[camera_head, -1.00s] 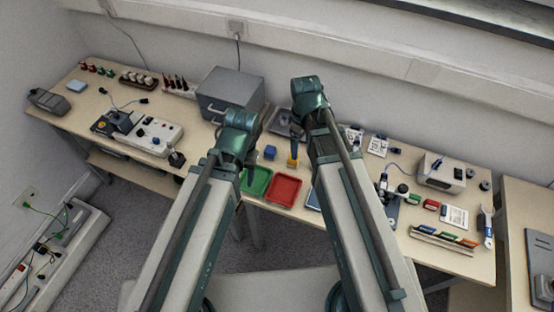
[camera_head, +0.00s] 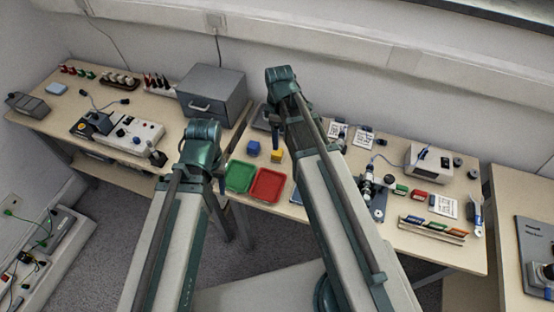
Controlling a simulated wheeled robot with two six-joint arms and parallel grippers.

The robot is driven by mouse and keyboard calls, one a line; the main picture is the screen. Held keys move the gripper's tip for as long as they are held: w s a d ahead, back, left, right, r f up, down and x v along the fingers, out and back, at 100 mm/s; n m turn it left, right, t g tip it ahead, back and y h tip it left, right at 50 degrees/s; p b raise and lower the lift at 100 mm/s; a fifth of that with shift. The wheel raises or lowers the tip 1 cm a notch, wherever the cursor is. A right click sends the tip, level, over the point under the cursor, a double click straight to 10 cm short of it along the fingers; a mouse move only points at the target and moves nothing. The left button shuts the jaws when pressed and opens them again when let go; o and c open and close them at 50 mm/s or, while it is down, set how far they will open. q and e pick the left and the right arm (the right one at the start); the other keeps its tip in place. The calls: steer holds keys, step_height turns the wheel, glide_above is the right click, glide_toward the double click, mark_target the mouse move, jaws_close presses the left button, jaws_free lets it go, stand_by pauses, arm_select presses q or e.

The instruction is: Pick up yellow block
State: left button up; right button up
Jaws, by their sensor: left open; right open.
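The yellow block (camera_head: 277,156) sits on the bench near the middle, just right of a blue block (camera_head: 253,148) and behind the red tray. My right gripper (camera_head: 278,136) is small and dark, on the far side of the arm's raised joint, close above and behind the yellow block. It appears apart from the block and holds nothing that I can see. My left gripper (camera_head: 222,184) hangs below its arm's joint at the bench's front edge, left of the green tray. It is partly hidden by my arm and looks empty.
A green tray (camera_head: 240,177) and a red tray (camera_head: 267,186) lie at the front edge. A grey metal box (camera_head: 212,92) stands behind. A microscope-like device (camera_head: 370,187) and a white instrument (camera_head: 428,160) stand right.

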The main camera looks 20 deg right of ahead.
steer(key=b, duration=0.4)
glide_above(278, 151)
steer(key=shift+s+f, duration=0.15)
steer(key=shift+f, duration=2.15)
steer(key=shift+f, duration=0.1)
step_height(278, 151, down, 5)
steer(key=b, duration=0.4)
steer(key=shift+b, duration=0.4)
jaws_close()
